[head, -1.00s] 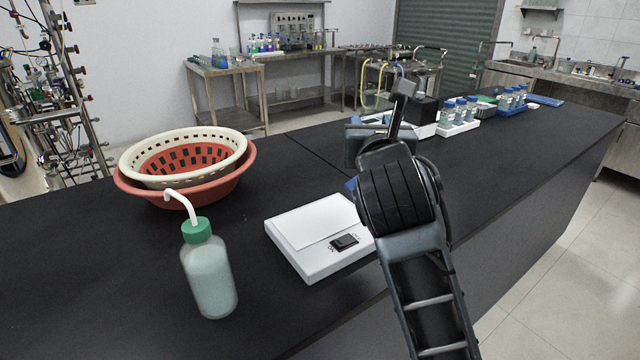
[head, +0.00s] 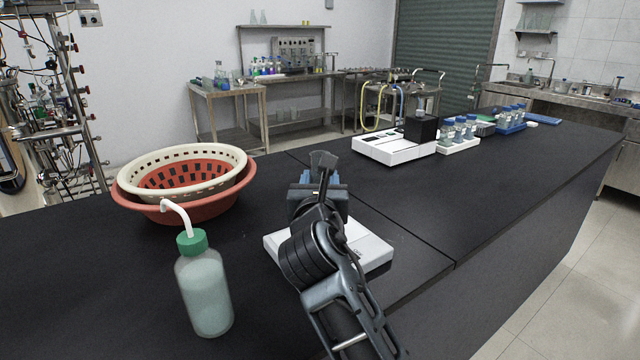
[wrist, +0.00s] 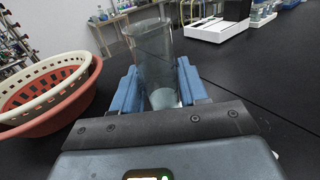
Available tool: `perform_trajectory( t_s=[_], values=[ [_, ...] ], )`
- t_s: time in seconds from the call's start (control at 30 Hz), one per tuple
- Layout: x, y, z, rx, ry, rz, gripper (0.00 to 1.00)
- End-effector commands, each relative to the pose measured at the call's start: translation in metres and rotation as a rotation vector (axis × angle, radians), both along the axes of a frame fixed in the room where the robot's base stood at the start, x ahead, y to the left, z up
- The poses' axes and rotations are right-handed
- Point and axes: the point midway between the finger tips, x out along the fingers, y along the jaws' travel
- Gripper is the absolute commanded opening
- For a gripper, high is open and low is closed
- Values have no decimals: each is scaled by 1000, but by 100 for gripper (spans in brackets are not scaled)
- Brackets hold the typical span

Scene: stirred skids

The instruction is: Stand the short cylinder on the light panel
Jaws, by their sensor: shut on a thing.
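The short cylinder (wrist: 153,52) is clear glass and shows in the wrist view, upright between the blue fingers of my gripper (wrist: 158,88). My gripper is shut on it. In the head view my gripper (head: 320,190) is over the far part of the light panel, and the cylinder is hidden behind it. The light panel (head: 372,246) is a flat white slab on the black bench, partly covered by my arm. I cannot tell the height of the cylinder above the bench or panel.
A green-capped wash bottle (head: 205,285) stands left of the panel. Nested cream and red baskets (head: 185,205) sit at the back left. A white instrument (head: 395,148) and racks of bottles (head: 458,143) stand farther back. The bench right of the panel is clear.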

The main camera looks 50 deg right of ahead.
Motion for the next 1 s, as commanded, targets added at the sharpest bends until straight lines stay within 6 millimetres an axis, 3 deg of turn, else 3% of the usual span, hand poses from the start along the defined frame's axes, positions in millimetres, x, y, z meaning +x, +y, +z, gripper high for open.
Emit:
perform_trajectory(
  t_s=[0.33, 0.37, 0.6, 0.9, 1.0],
  values=[
    [0, 0, -3, -1, 1, 0, 0],
    [0, 0, -3, 1, 1, 0, 46],
    [0, 0, -2, 0, 0, 0, 69],
    [0, 0, 1, 0, -2, 1, 69],
    [-6, 9, -1, -1, 2, 4, 69]
  ],
)
